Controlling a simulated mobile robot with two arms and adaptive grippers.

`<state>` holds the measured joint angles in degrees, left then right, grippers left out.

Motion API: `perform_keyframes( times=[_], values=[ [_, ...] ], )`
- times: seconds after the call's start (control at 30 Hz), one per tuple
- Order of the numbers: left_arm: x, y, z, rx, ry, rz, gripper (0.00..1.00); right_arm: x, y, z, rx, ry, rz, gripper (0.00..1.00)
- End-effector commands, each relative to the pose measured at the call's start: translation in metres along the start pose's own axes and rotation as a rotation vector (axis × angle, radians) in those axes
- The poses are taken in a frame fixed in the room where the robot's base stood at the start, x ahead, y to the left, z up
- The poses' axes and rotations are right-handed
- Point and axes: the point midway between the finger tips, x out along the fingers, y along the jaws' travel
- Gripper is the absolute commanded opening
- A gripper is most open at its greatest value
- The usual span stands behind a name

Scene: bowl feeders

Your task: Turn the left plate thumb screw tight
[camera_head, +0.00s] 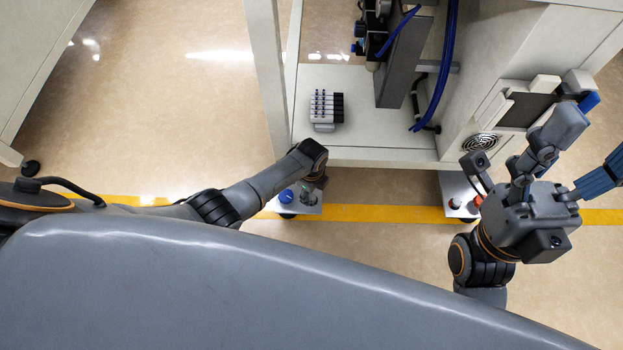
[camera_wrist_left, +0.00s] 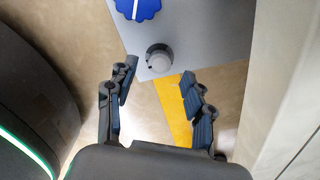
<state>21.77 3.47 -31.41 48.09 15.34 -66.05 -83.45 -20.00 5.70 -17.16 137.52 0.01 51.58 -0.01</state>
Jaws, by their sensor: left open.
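The left plate (camera_head: 300,211) lies at floor level by the machine's front left foot. Its thumb screw (camera_head: 287,196) is a blue lobed knob. In the left wrist view the thumb screw (camera_wrist_left: 138,8) has a white bar across it and is cut by the top edge. A grey round knob (camera_wrist_left: 158,58) stands beside it on the plate. My left gripper (camera_wrist_left: 158,85) is open and empty, its fingertips short of the grey knob and apart from the thumb screw. In the head view its fingers are mostly hidden under the wrist. My right gripper (camera_head: 604,135) is open and empty at the right.
The machine frame (camera_head: 380,157) rises just behind the plate. A small valve block (camera_head: 325,108) sits on its lower shelf. A second plate with a red knob (camera_head: 477,200) lies near my right arm. A yellow floor line (camera_head: 385,213) runs under both plates.

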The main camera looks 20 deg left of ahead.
Motion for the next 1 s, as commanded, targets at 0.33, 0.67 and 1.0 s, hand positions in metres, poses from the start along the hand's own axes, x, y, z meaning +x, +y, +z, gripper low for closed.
perform_keyframes(
  times=[0.33,0.67,1.0],
  values=[
    [-0.056,0.000,0.001,0.001,-0.001,-0.003,0.52,0.000,0.000,0.000,0.001,-0.002,0.000,0.69],
    [-0.091,0.001,0.000,0.000,0.000,0.001,0.52,0.000,0.000,0.000,0.001,-0.002,-0.001,0.69],
    [-0.093,0.001,0.000,0.000,0.000,0.001,0.52,0.000,0.000,0.000,0.001,-0.002,-0.001,0.69]
  ],
)
